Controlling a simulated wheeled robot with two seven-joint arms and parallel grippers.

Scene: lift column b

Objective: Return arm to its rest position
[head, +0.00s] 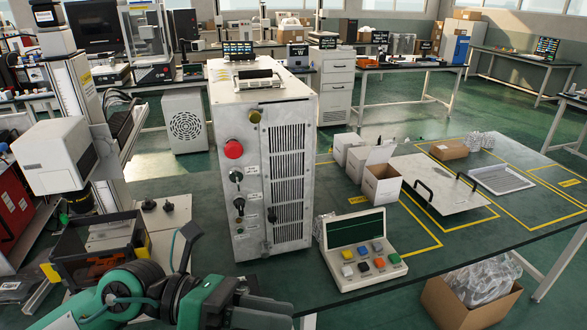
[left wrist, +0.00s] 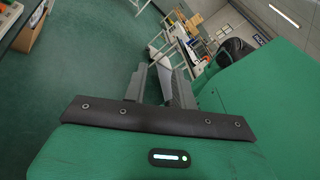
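My left arm (head: 125,295), green and black, comes in at the bottom left of the head view and is bent low in front of the table. My left gripper (head: 268,308) is dark grey and points to the right at the bottom edge, in front of the metal cabinet. In the left wrist view the gripper (left wrist: 157,82) shows two grey fingers apart, with nothing between them; floor and distant furniture show past them. My right arm and gripper are not in view.
A grey metal cabinet (head: 225,150) with a red button stands on the green table, close beyond the left gripper. A button console (head: 362,250) is to its right. An open cardboard box (head: 445,300) is on the floor at lower right. Open floor (left wrist: 85,60) lies beyond the fingers.

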